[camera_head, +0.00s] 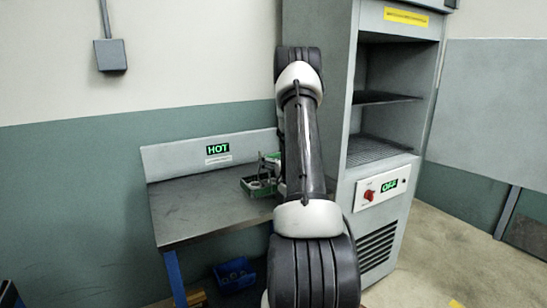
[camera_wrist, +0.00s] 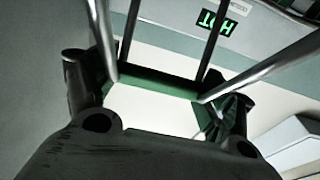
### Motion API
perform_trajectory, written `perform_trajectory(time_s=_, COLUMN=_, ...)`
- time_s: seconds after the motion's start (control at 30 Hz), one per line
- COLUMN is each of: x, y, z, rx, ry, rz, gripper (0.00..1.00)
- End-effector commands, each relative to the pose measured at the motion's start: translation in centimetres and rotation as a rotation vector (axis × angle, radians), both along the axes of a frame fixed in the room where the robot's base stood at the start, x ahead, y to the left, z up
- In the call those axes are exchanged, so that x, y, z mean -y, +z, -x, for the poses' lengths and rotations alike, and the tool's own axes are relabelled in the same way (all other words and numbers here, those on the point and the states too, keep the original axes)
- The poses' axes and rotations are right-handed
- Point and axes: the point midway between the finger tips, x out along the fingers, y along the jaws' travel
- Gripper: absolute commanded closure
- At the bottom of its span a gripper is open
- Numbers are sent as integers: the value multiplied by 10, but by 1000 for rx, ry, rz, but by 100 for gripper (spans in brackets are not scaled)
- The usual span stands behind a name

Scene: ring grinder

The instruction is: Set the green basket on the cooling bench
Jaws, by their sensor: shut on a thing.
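The green basket (camera_head: 258,187) is at the right part of the metal bench (camera_head: 195,212) in the head view, partly hidden by my arm. Small grey items show inside it, too small to make out. I cannot tell whether it rests on the bench top or hangs just above it. My gripper (camera_wrist: 156,90) is shut on the basket, whose green rim (camera_wrist: 150,82) and metal bars (camera_wrist: 262,66) show close up in the wrist view. The exact grip point is hidden.
A lit HOT sign (camera_head: 218,149) is on the bench's back panel. The grey oven cabinet (camera_head: 384,150) stands open on the right, its panel reading OFF (camera_head: 389,185). A blue bin (camera_head: 235,274) is under the bench. The bench's left half is clear.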

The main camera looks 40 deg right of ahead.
Motion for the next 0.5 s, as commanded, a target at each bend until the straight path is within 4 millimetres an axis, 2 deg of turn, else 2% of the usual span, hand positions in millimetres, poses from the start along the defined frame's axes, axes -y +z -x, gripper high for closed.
perform_trajectory(time_s=0.1, x=0, y=-1, z=0, rx=3, ry=0, rz=1, gripper=68)
perform_trajectory(time_s=0.13, x=0, y=-2, z=0, rx=0, ry=0, rz=0, gripper=13)
perform_trajectory(time_s=0.2, x=0, y=-2, z=0, rx=1, ry=0, rz=0, gripper=1)
perform_trajectory(time_s=0.5, x=0, y=-2, z=0, rx=0, ry=0, rz=0, gripper=0)
